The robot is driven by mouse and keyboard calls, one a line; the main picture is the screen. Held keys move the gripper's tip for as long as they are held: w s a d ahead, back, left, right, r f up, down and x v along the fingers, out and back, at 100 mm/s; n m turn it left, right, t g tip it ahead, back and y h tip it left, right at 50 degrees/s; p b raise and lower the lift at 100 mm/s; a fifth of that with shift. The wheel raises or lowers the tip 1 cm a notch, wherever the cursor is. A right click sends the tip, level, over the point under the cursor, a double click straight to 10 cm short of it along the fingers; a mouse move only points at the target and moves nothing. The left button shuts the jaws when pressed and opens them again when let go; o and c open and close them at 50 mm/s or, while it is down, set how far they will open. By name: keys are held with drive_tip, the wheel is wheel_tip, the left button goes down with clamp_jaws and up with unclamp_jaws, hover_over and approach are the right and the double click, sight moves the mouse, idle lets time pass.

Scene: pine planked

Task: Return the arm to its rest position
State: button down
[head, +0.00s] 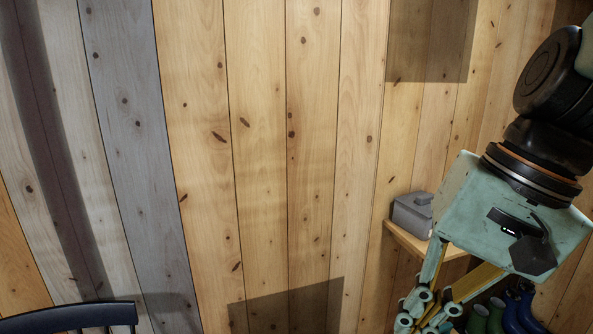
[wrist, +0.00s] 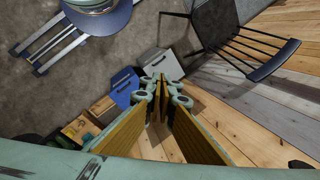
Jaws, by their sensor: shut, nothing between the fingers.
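My gripper (head: 432,314) hangs at the lower right of the head view, below its pale green body, and its fingertips run toward the bottom edge. In the wrist view, my gripper (wrist: 161,88) has its green finger links and yellow-brown pads together at the tips, with nothing held. The pads spread apart toward the camera. The gripper is in free air, and no contact with anything shows. The arm's rest position is not marked in either view.
A grey box (head: 412,214) sits on a wooden wall shelf (head: 404,239) beside my gripper. Boots (head: 500,316) stand below it. A dark chair (wrist: 240,48) shows in the wrist view, with a blue box (wrist: 124,92) and a grey box (wrist: 158,66) near the fingertips.

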drive_tip(key=s+d+r+n+t+h, duration=0.2)
drive_tip(key=s+d+n+h, duration=0.1)
drive_tip(key=s+d+n, duration=0.1)
drive_tip(key=shift+s+d+t, duration=0.4)
drive_tip(key=shift+s+d, duration=0.4)
drive_tip(key=shift+s, duration=0.45)
drive_tip(key=shift+r, duration=0.1)
idle(0.7)
